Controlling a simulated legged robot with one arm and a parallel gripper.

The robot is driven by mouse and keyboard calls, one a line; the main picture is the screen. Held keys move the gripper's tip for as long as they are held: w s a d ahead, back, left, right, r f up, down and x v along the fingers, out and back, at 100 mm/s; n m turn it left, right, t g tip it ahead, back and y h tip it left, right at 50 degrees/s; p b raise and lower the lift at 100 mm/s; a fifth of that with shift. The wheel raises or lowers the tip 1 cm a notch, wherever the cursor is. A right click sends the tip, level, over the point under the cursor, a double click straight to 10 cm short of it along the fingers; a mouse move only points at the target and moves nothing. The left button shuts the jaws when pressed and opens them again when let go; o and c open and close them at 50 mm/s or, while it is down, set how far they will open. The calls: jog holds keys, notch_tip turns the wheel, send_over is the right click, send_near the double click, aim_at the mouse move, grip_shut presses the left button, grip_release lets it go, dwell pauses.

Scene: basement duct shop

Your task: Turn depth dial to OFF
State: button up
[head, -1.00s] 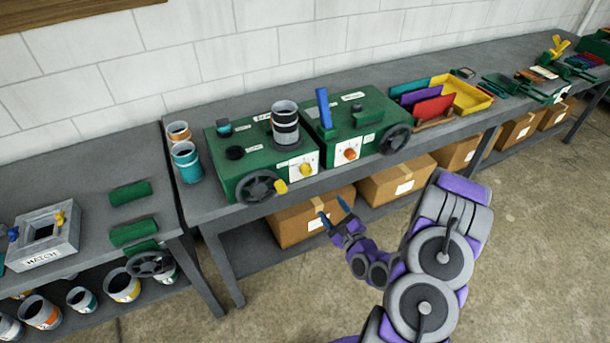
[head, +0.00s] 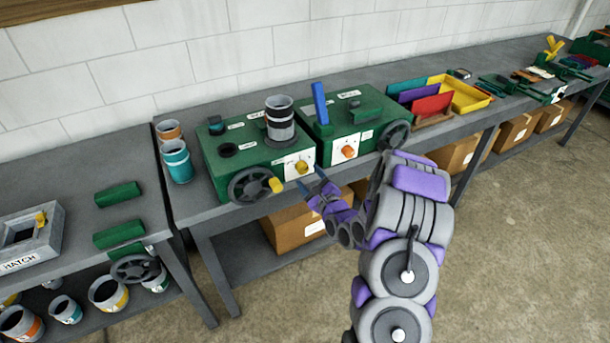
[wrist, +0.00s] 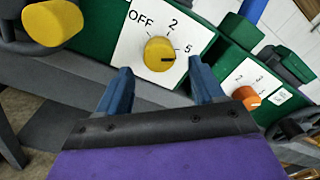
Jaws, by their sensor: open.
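A yellow dial (wrist: 158,54) sits on a white plate (wrist: 185,28) marked OFF, 2 and 5. Its dark pointer mark faces right, near the 5, and away from OFF at the upper left. The dial (head: 301,167) also shows in the head view, on the front of the left green machine (head: 222,170). My gripper (wrist: 161,86) is open and empty. Its two blue fingers stand apart just below the dial, one toward each side, and I see no contact. In the head view my gripper (head: 316,180) is in front of the machine's front face.
A black handwheel (head: 250,186) with a yellow handle (head: 276,185) is left of the dial. An orange dial (head: 348,151) is on the right green machine, with another handwheel (head: 395,134) beyond. A grey cylinder (head: 279,115) stands on top. The floor (head: 500,250) in front is clear.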

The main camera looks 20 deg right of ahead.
aim_at(305, 171)
jog(key=shift+w+b, duration=0.3)
jog(key=shift+w, duration=1.7)
jog(key=c, duration=1.1)
jog(key=shift+o, duration=0.2)
